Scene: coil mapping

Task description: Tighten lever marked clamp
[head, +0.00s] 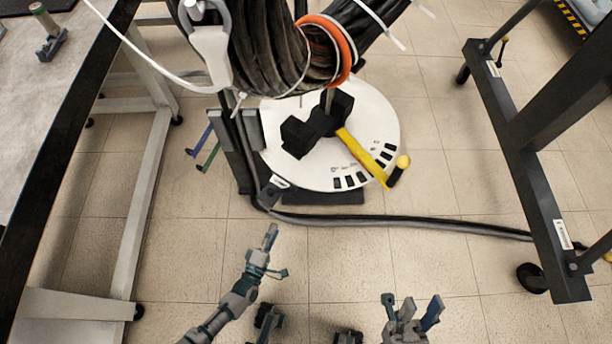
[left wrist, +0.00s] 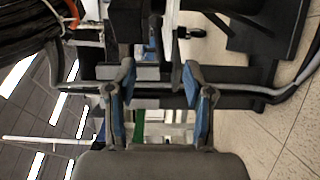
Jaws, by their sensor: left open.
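A yellow lever (head: 363,157) with a pale ball knob lies across the white disc (head: 375,110) under the coil. A blue lever (head: 203,138) and a green lever (head: 210,157) stick out left of the dark post beside the disc. No readable clamp marking shows, so I cannot tell which lever bears it. My left gripper (head: 268,238) is edge-on over the floor, below the post and apart from the levers. In the left wrist view its fingers (left wrist: 160,85) are spread and empty, with a dark rod (left wrist: 158,38) beyond. My right gripper (head: 410,304) has its fingers spread, empty, at the bottom.
A thick black cable coil (head: 262,45) with an orange band hangs above the disc. A black hose (head: 400,222) runs along the floor. A workbench (head: 75,75) stands at left and a dark wheeled frame (head: 520,165) at right.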

